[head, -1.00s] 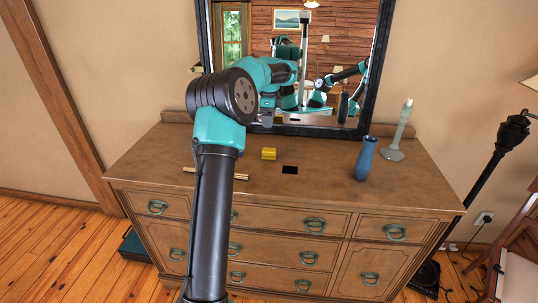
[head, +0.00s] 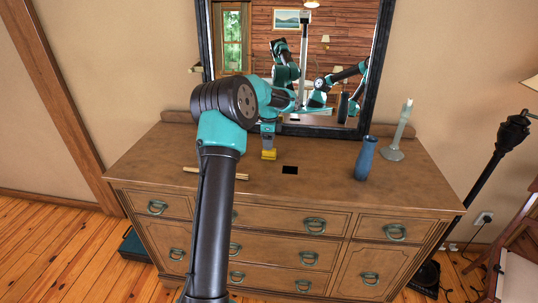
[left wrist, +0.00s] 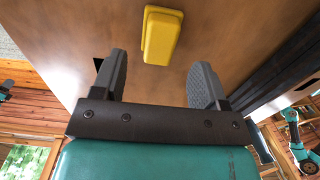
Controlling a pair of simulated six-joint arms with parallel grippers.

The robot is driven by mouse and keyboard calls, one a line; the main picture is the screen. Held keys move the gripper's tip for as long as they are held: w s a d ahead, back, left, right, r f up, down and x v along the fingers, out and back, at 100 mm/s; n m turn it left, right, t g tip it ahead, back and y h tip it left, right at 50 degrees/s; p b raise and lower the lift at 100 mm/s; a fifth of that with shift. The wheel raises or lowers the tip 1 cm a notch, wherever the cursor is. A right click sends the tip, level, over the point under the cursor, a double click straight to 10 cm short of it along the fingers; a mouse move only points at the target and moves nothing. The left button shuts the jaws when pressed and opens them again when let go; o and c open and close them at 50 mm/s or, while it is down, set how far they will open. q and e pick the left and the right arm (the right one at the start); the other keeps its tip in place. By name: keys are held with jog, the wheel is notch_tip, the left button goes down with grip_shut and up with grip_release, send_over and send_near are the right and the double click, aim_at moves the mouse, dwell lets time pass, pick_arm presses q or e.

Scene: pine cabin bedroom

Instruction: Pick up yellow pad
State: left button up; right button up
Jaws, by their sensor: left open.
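The yellow pad (head: 269,155) is a small block on the dresser top, left of the black square. My left gripper (head: 268,145) is right above it in the head view and hides part of it. In the left wrist view the yellow pad (left wrist: 161,36) lies ahead of the two fingers, roughly in line with the gap between them. The left gripper (left wrist: 156,80) is open with nothing between its fingers. My right gripper shows only as a reflection in the mirror, if at all.
A black square (head: 290,170) lies on the dresser (head: 320,190). A blue vase (head: 366,158) and a candle holder (head: 394,150) stand to the right. Thin wooden sticks (head: 241,177) lie at the left, partly behind my arm. The mirror (head: 374,70) stands close behind.

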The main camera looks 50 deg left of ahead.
pick_arm(q)
jog(key=shift+f, duration=2.65)
jog(key=shift+c, duration=0.3)
jog(key=c, duration=1)
jog(key=shift+r, duration=0.15)
jog(key=shift+r, duration=1.75)
jog(key=s+d, duration=0.3)
jog(key=d, duration=0.1)
jog(key=s+d+r, duration=0.1)
jog(key=s+d, duration=0.6)
jog(key=d, duration=0.1)
jog(key=shift+s+r, duration=0.15)
jog(key=shift+s, duration=0.15)
